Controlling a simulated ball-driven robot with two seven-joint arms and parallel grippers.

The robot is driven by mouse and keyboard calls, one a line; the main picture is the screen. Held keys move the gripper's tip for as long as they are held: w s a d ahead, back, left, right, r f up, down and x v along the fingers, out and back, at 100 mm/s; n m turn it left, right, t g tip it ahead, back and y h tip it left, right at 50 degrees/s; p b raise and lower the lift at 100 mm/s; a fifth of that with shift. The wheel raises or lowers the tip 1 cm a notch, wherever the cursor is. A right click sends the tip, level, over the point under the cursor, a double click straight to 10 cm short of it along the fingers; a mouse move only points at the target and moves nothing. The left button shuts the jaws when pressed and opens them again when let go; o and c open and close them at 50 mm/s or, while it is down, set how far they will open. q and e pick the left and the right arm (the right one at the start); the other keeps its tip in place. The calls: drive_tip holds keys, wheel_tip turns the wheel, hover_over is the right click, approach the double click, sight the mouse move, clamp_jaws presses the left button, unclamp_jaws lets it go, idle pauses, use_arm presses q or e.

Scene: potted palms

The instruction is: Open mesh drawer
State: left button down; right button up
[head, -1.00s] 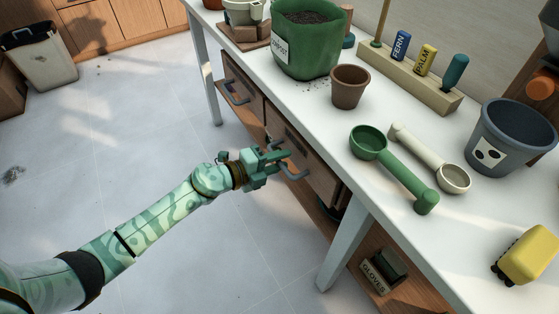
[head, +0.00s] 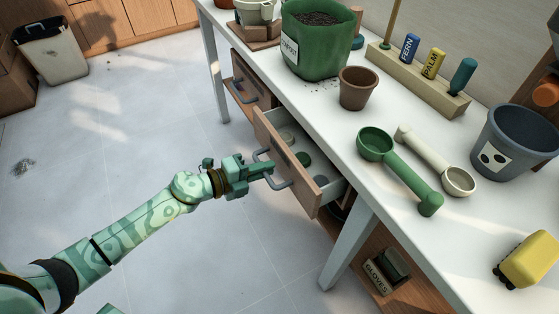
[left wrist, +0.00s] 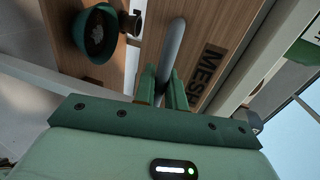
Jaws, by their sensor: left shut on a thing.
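The mesh drawer (head: 289,163) under the white table is pulled partway out, with several small round items inside it. Its grey bar handle (head: 287,183) is on the wooden front. My left gripper (head: 265,170) is at the handle, its fingers shut around the bar. In the left wrist view the handle (left wrist: 172,48) runs up from between the fingers (left wrist: 162,88), beside a dark label reading "MESH" (left wrist: 207,72). My right gripper is not in view.
A second closed drawer (head: 250,83) sits farther left. A table leg (head: 346,245) stands right of the open drawer. Scoops (head: 400,170), a brown pot (head: 358,88) and a grey bucket (head: 515,140) are on the tabletop. Floor left of the table is open.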

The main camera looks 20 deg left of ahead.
use_arm(q)
drive_tip(key=f+p+v, duration=0.1)
drive_tip(key=f+v, duration=0.2)
drive_tip(key=v, duration=1)
drive_tip(key=shift+s+a, duration=0.3)
drive_tip(key=shift+s, duration=0.1)
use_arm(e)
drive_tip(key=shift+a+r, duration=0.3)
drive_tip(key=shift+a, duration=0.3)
use_arm(q)
drive_tip(key=shift+r, duration=0.1)
drive_tip(key=c, duration=1.5)
unclamp_jaws()
drive_tip(key=shift+c, duration=0.2)
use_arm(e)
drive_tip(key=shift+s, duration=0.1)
